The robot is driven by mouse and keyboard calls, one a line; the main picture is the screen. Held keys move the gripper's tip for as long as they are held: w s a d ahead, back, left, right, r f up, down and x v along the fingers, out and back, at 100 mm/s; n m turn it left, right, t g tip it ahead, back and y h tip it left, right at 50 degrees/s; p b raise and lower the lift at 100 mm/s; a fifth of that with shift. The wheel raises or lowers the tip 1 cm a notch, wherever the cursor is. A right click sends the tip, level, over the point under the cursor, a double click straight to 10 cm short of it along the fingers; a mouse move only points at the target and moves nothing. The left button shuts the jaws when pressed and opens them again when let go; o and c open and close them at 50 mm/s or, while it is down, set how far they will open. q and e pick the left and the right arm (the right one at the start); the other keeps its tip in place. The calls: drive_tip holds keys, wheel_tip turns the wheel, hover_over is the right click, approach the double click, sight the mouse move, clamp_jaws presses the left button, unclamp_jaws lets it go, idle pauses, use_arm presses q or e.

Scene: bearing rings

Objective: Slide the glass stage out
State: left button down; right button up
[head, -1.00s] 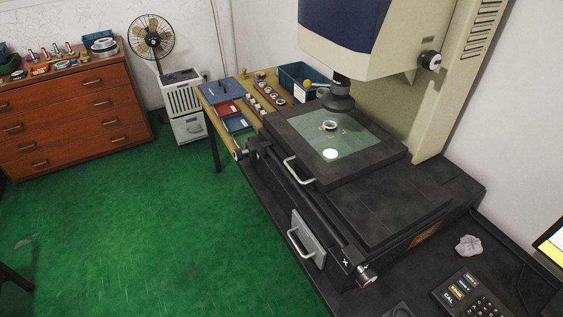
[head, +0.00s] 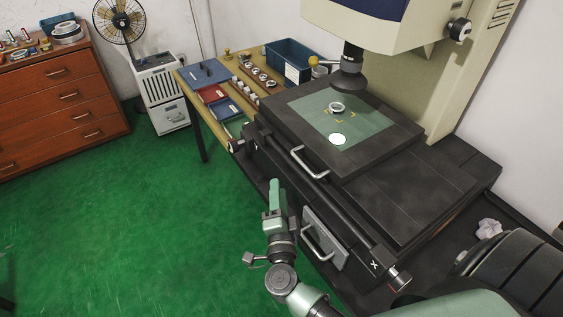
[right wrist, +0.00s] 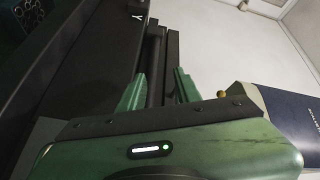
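The stage, a black frame (head: 385,149) around a greenish glass plate (head: 365,122), sits on the measuring machine under its lens (head: 349,78). A metal bearing ring (head: 337,107) lies on the glass, near a bright light spot. A silver bar handle (head: 310,164) is on the stage's front edge. My right gripper (head: 275,186) is in front of the machine, left of and below this handle, apart from it. In the right wrist view its two green fingers (right wrist: 158,88) stand apart with nothing between them. My left gripper is not in view.
A second handle (head: 318,243) on a grey panel and a knobbed rail (head: 400,279) lie right of my right gripper. A side table (head: 200,103) holds trays, rings and a blue bin (head: 290,60). The green floor (head: 150,230) at left is clear.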

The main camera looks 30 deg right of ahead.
sight(301, 161)
drive_tip(key=s+d+r+m+g+h, duration=0.2)
drive_tip(key=s+d+r+m+g, duration=0.15)
drive_tip(key=r+m, duration=0.4)
drive_tip(key=shift+m+g, duration=0.35)
drive_tip(key=shift+m, duration=0.3)
drive_tip(key=x, duration=0.5)
drive_tip(key=f+x, duration=0.1)
drive_tip(key=x, duration=0.2)
drive_tip(key=shift+w+a+f, duration=0.1)
drive_tip(key=shift+f, duration=0.05)
clamp_jaws()
